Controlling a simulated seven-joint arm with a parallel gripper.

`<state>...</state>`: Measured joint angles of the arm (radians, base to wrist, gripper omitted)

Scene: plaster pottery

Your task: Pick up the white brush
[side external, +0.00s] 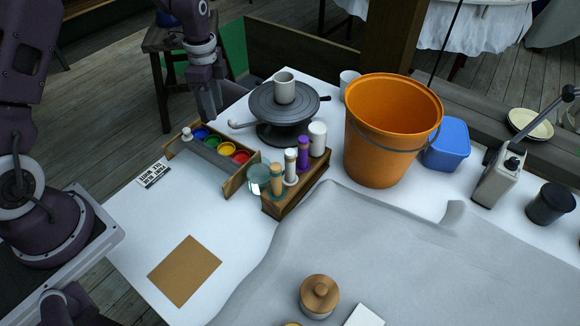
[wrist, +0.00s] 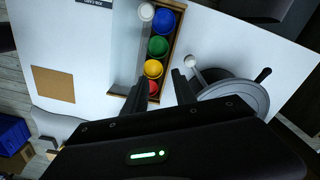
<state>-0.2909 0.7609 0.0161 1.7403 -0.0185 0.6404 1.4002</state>
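A wooden rack (side external: 300,190) on the table holds several upright handled tools in the side view. One has a slim white handle (side external: 290,167) and stands between a tan one and a purple one; it looks like the white brush, though I cannot make out bristles. A thicker white cylinder (side external: 317,138) stands at the rack's far end. My gripper (side external: 209,112) is above the table's far left edge, behind the paint box and left of the rack, apart from both. In the wrist view my gripper (wrist: 160,92) is open with nothing held. The rack is not visible there.
A paint box (side external: 222,160) with several coloured pots lies left of the rack. A turntable (side external: 284,108) with a grey cup and a white-knobbed lever stands behind it. An orange bucket (side external: 385,145) stands right. Grey cloth (side external: 380,235) covers the front right; the front left table is mostly clear.

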